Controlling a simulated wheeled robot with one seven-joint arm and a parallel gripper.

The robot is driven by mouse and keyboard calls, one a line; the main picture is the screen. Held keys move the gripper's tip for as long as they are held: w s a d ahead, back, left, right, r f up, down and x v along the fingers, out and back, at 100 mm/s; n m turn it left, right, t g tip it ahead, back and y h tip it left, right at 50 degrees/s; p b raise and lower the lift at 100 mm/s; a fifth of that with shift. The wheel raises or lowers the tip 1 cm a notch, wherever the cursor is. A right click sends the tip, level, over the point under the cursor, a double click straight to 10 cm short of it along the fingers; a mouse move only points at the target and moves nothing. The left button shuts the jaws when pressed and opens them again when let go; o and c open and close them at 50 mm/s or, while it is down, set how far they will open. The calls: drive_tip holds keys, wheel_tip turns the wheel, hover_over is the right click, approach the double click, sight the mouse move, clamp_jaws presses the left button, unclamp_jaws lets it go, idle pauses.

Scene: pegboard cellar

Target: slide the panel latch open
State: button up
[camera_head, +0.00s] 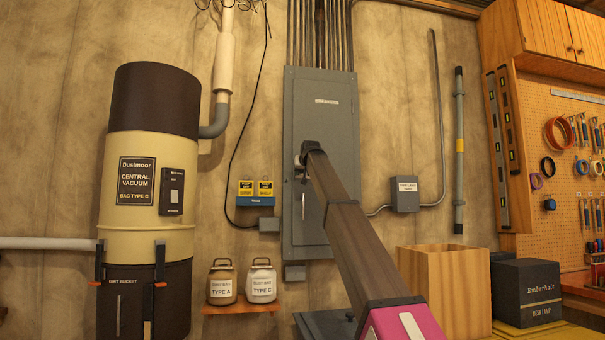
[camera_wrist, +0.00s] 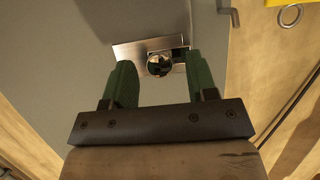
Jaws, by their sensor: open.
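The grey panel (camera_head: 325,115) is mounted on the wall, and its door looks closed in the head view. In the wrist view the latch (camera_wrist: 158,64) is a bright metal plate with a round shiny knob, set on the grey panel face (camera_wrist: 75,60). My gripper (camera_wrist: 159,70) is open, its two green fingers to the left and right of the knob. Whether either finger touches it cannot be told. In the head view my gripper (camera_head: 303,158) is at the panel's left edge, and my arm hides part of the panel and most of the latch.
A tall central vacuum (camera_head: 150,150) stands on the left. Two canisters (camera_head: 221,284) sit on a small wooden shelf below the panel's left. A wooden box (camera_head: 440,285) and a dark lamp box (camera_head: 526,290) stand at the lower right. A small grey box (camera_head: 405,194) is right of the panel.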

drive_tip(key=shift+w, duration=0.1)
clamp_jaws()
drive_tip(key=shift+w+d, duration=0.25)
drive_tip(key=shift+d, duration=0.55)
drive_tip(key=shift+w+d, duration=0.2)
drive_tip(key=shift+d, duration=0.55)
unclamp_jaws()
drive_tip(key=shift+d, duration=0.15)
drive_tip(key=shift+s, duration=0.1)
drive_tip(key=v, duration=1)
drive_tip(key=shift+s+r, duration=0.15)
drive_tip(key=shift+s, duration=0.1)
